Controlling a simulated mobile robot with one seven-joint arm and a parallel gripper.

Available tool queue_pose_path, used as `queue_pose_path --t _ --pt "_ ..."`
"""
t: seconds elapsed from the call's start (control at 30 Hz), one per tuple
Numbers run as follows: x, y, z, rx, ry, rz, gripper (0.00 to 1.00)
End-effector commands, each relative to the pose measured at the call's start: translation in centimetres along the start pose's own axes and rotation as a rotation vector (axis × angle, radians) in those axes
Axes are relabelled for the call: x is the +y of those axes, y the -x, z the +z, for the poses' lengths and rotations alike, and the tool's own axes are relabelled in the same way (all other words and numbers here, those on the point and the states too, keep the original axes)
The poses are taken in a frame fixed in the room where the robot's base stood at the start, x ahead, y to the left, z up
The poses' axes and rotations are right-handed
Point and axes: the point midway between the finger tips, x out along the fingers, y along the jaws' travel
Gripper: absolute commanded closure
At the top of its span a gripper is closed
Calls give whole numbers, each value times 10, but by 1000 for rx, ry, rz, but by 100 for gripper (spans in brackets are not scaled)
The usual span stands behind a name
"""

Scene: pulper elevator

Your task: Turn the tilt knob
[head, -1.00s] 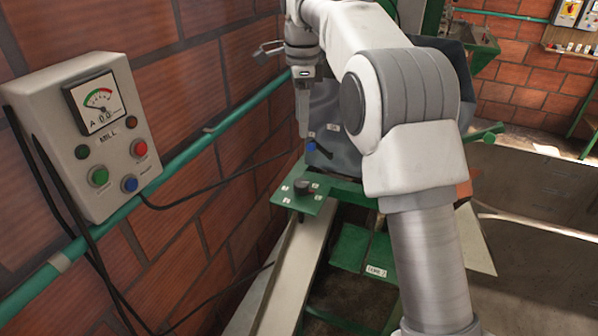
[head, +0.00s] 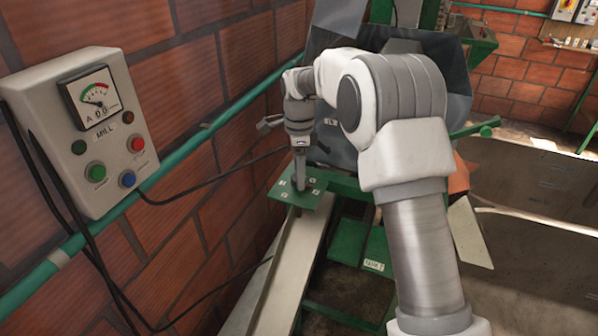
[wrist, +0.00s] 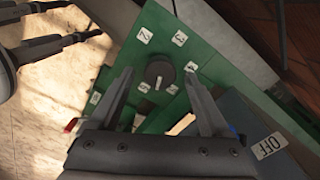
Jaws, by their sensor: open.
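The tilt knob (wrist: 160,72) is round and dark, with a short white mark on its lower side in the wrist view. It sits on a green plate (wrist: 205,60) with small white numbered labels around it. My gripper (wrist: 158,80) is open, its two fingertips on either side of the knob. I cannot tell whether they touch it. In the head view my gripper (head: 299,182) points down over the green plate (head: 281,193), and its fingers mostly hide the knob.
A grey MILL control box (head: 80,130) with a gauge and coloured buttons hangs on the brick wall at left. A green pipe (head: 190,145) runs along the wall. In the wrist view an OFF label (wrist: 269,145) is at lower right. A pale beam (head: 285,270) lies below the plate.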

Motion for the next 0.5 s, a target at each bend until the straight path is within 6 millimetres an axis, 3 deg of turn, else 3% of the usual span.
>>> queue_pose_path --t 0.37,0.4,0.5 --pt "0 -8 0 0 1 -1 19" --pt "0 -8 0 0 1 -1 21" --pt "0 -8 0 0 1 -1 39"
